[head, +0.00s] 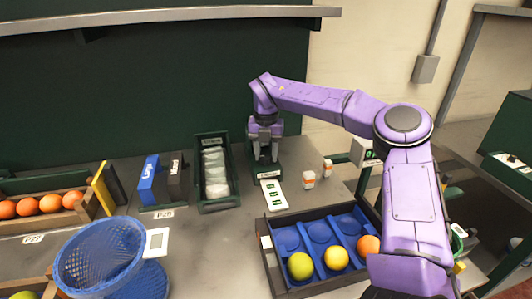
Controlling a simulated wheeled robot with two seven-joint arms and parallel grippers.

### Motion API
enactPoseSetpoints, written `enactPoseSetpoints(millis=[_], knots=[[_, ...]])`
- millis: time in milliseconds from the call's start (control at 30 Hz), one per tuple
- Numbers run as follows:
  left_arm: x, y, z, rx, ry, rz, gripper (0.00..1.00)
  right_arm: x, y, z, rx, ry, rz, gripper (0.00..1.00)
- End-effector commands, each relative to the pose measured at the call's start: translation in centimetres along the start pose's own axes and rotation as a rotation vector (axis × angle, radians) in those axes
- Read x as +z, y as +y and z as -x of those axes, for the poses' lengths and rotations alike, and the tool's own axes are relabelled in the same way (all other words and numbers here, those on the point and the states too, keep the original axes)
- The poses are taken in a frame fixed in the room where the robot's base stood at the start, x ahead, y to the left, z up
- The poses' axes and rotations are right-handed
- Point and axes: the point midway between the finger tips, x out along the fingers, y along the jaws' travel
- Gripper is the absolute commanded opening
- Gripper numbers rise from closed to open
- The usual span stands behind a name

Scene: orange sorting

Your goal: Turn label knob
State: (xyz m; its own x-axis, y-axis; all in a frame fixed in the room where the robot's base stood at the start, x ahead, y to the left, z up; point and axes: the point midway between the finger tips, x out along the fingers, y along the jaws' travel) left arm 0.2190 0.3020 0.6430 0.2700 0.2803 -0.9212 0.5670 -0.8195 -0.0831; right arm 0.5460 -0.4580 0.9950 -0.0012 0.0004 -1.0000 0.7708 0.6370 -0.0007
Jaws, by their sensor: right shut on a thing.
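The label dispenser (262,172) is a dark green box at the back of the bench. A white label strip (274,196) with green marks lies in front of it. My right arm reaches over from the right, and its gripper (264,152) points down at the top of the dispenser. It is shut on the label knob, which the fingers hide, so I cannot tell how far it is turned. My left gripper is not in view.
A dark tray with blue cups (292,291) holds several fruits at the front. A green bin (219,206) with clear bags stands left of the dispenser. A blue basket (100,258) is at front left.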

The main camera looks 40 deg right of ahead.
Motion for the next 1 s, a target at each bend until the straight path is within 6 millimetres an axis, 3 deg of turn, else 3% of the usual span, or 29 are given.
enactPoseSetpoints(millis=[33,100,433,800,1000], knots=[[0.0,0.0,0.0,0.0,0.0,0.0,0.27,0.1,0.0,0.2,0.003,-0.006,0.0,0.54],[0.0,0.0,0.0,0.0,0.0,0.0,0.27,0.1,0.0,0.2,0.003,-0.006,0.0,0.69],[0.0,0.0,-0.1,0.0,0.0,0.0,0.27,0.1,0.0,0.6,0.002,-0.004,0.0,0.69],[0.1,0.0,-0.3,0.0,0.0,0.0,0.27,0.1,0.0,8.6,0.002,-0.007,0.0,0.69],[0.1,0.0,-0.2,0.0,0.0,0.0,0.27,0.1,0.0,10.6,0.002,-0.004,0.001,0.69]])
